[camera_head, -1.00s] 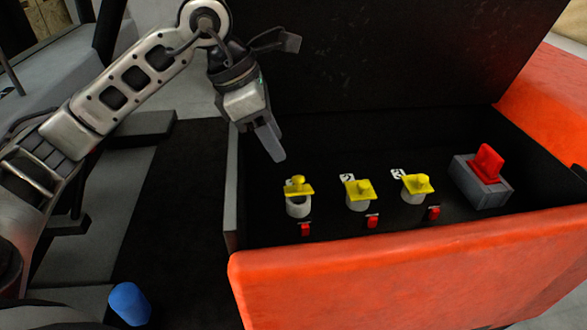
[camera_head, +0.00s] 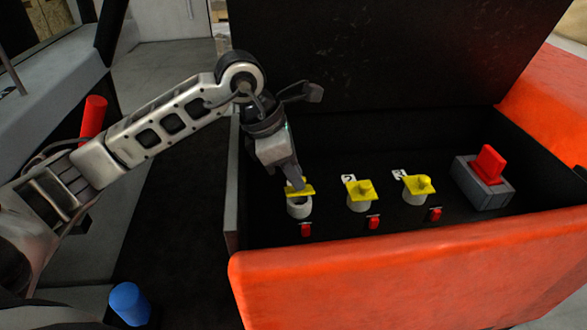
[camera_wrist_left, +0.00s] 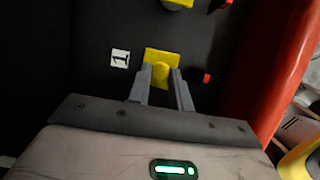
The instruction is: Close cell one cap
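The cell one cap (camera_head: 299,192) is yellow with a raised knob. It sits tilted above its white round cell (camera_head: 299,208), whose opening shows below it in the head view. In the left wrist view the cap (camera_wrist_left: 162,62) lies beside the label "1" (camera_wrist_left: 120,58). My left gripper (camera_head: 299,186) is at the cap from above. In the left wrist view its two fingers (camera_wrist_left: 163,80) stand apart, one on each side of the knob; whether they touch it I cannot tell. My right gripper is not in view.
Caps two (camera_head: 361,190) and three (camera_head: 418,184) sit on cells to the right, with small red switches (camera_head: 373,222) in front. A grey block with a red lever (camera_head: 488,163) stands further right. The box's orange front wall (camera_head: 400,280) and raised black lid (camera_head: 400,60) bound the space.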

